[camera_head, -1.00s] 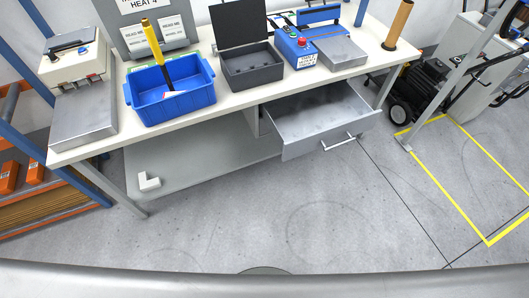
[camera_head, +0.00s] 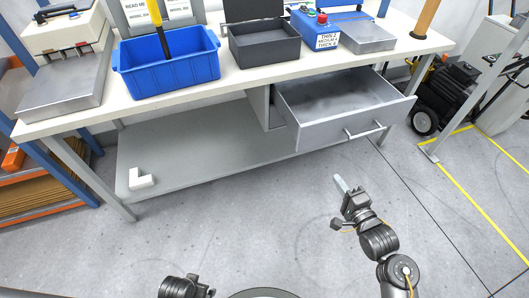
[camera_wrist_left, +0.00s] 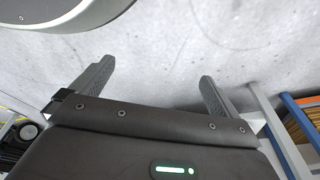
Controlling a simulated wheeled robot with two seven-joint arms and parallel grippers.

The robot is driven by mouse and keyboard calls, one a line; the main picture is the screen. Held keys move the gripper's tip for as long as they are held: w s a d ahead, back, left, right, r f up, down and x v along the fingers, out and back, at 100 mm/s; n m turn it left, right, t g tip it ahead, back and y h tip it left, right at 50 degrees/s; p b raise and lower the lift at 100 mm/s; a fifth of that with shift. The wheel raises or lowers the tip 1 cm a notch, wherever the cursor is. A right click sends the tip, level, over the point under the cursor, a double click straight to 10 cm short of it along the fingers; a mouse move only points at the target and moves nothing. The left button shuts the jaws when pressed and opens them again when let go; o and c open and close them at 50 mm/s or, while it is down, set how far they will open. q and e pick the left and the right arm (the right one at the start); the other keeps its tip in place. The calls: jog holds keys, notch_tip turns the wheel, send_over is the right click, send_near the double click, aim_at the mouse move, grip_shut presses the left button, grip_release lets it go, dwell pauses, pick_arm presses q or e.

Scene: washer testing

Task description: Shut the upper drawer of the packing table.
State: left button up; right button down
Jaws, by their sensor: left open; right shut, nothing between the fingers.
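The upper drawer (camera_head: 335,133) of the packing table (camera_head: 190,97) is pulled well out at the right side of the table, and its inside looks empty. A bar handle (camera_head: 364,131) is on its front. My right gripper (camera_head: 341,186) is shut and empty, below and in front of the drawer, apart from it. My left arm shows at the bottom edge in the head view, with its fingertips not clear there. In the left wrist view my left gripper (camera_wrist_left: 155,85) is open, with only bare floor between its fingers.
On the tabletop stand a blue bin (camera_head: 168,65), a dark grey box (camera_head: 264,43), a blue device (camera_head: 314,32) and a scale (camera_head: 62,85). A white corner piece (camera_head: 140,179) lies on the lower shelf. A black machine (camera_head: 445,92) stands at right. The floor in front is clear.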

notch_tip(320, 180, up, 3)
jog(key=b, duration=0.2)
send_near(314, 136)
jog(key=shift+t+y, duration=0.3)
jog(key=x, duration=0.2)
jog(key=f+x, duration=0.1)
jog(key=x, duration=0.2)
jog(key=shift+w, duration=0.25)
pick_arm(q)
jog(key=shift+w+r, duration=0.3)
jog(key=shift+r, duration=0.35)
jog(key=shift+w+r, duration=0.35)
jog(key=shift+r, duration=0.35)
jog(key=shift+w+r, duration=0.3)
jog(key=shift+r, duration=0.35)
pick_arm(e)
jog(key=shift+w+a, duration=0.2)
jog(key=shift+w, duration=0.4)
